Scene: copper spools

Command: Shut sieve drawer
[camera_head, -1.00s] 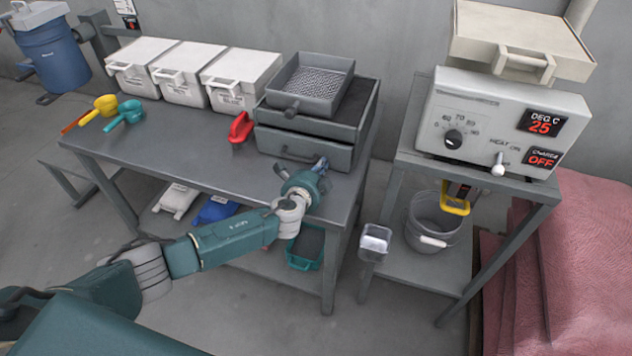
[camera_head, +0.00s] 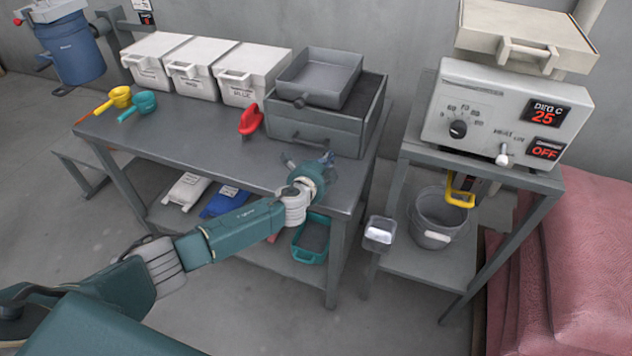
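The sieve unit is a dark grey box (camera_head: 284,127) at the right end of the workbench. A shallow square grey sieve tray (camera_head: 318,76) with a knob at its front sits on top of it. The drawer front (camera_head: 315,141) low on the box looks flush with the housing; its handle is hard to make out. My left gripper (camera_head: 309,160) is just in front of the drawer at the bench's front edge. Its fingers are spread apart with nothing seen between them. I cannot tell whether it touches the drawer. My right gripper is not in view.
The workbench (camera_head: 210,140) carries three white lidded bins (camera_head: 205,70), a red scoop (camera_head: 250,120), and yellow (camera_head: 120,96) and teal (camera_head: 138,105) ladles. A heater unit (camera_head: 505,115) on a stand is at right. The bench's front middle is clear.

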